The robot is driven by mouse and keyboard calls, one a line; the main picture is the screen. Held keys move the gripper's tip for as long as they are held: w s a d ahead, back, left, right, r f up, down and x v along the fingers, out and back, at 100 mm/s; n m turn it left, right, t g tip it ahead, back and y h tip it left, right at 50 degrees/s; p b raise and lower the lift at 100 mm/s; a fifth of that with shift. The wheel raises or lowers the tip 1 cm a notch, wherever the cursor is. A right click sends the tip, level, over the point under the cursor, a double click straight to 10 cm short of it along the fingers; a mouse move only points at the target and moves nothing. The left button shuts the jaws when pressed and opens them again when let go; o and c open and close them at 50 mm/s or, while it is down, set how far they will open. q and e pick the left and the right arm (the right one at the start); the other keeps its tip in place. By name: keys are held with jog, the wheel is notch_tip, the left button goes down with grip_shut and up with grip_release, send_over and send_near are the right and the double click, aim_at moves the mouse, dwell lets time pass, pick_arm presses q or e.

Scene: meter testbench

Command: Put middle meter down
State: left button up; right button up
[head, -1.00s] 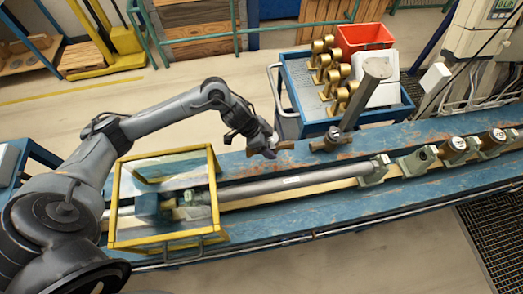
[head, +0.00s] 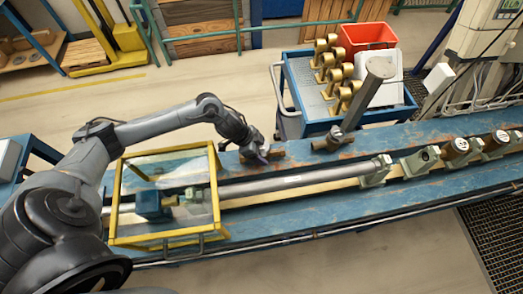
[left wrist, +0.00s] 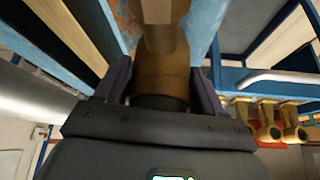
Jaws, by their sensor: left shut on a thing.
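My left gripper (head: 262,155) is over the back part of the blue bench (head: 330,240), behind the long grey pipe. It is shut on a brown-bronze meter (head: 276,153), which is partly hidden by the gripper in the head view. In the left wrist view the meter (left wrist: 160,75) sits between the two dark fingers (left wrist: 160,88), its narrower end pointing away. The meter is at or just above the bench top; I cannot tell whether it touches. My right gripper is not in view.
A yellow-framed clear box (head: 165,240) stands left of the meter. The grey pipe (head: 300,181) runs along the bench to clamps and other meters (head: 457,148) at the right. A slanted grey post (head: 362,100) rises right of the gripper. A blue cart (head: 290,75) holds several brass meters behind.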

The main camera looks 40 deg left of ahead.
pick_arm(q)
jog(key=shift+w, duration=0.1)
jog(key=o, duration=1.7)
jog(key=shift+f, duration=0.1)
jog(key=shift+c, duration=0.2)
jog(key=v, duration=1.2)
jog(key=shift+p, duration=0.3)
